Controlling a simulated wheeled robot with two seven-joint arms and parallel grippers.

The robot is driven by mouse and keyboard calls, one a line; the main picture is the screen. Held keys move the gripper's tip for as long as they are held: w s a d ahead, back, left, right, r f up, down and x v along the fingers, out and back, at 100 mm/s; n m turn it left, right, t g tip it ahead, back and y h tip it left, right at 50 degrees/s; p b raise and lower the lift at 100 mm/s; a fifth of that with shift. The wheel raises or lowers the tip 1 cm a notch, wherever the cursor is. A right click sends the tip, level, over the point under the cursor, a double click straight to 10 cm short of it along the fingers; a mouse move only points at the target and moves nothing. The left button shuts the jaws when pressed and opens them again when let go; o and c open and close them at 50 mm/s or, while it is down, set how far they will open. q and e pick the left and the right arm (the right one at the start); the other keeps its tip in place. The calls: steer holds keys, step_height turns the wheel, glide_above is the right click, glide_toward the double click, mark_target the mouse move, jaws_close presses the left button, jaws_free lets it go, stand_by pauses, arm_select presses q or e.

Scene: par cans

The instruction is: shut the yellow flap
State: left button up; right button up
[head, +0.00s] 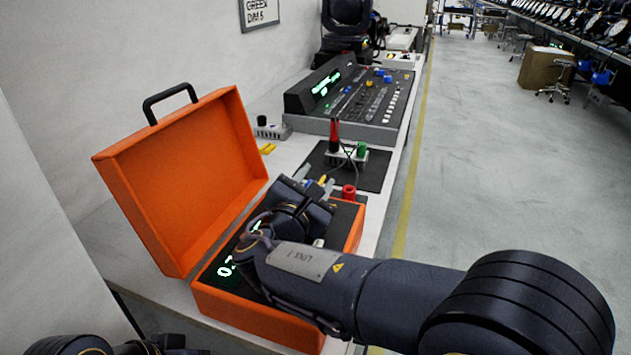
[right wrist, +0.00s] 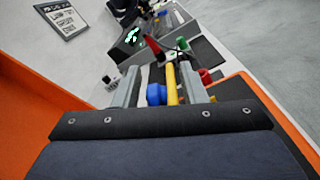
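An open orange case (head: 190,170) stands on the bench with its lid raised at the left. A narrow yellow piece (right wrist: 171,84), which looks like the yellow flap, stands up beside a blue knob (right wrist: 156,94) in the right wrist view. A bit of yellow also shows between the fingers in the head view (head: 322,180). My right gripper (head: 315,179) is over the case, its two fingers apart on either side of the blue and yellow parts. I cannot tell whether it touches them. The flap's base is hidden. My left gripper's fingers are not visible.
A small yellow item (head: 267,148) lies on the bench.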

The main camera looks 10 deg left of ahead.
steer(key=shift+d, duration=0.1)
steer(key=shift+s+a, duration=0.25)
steer(key=shift+s, duration=1)
steer(key=shift+s+a, duration=0.25)
steer(key=shift+s, duration=1.05)
steer(key=shift+s+a, duration=0.25)
steer(key=shift+s, duration=1)
steer(key=shift+p, duration=0.3)
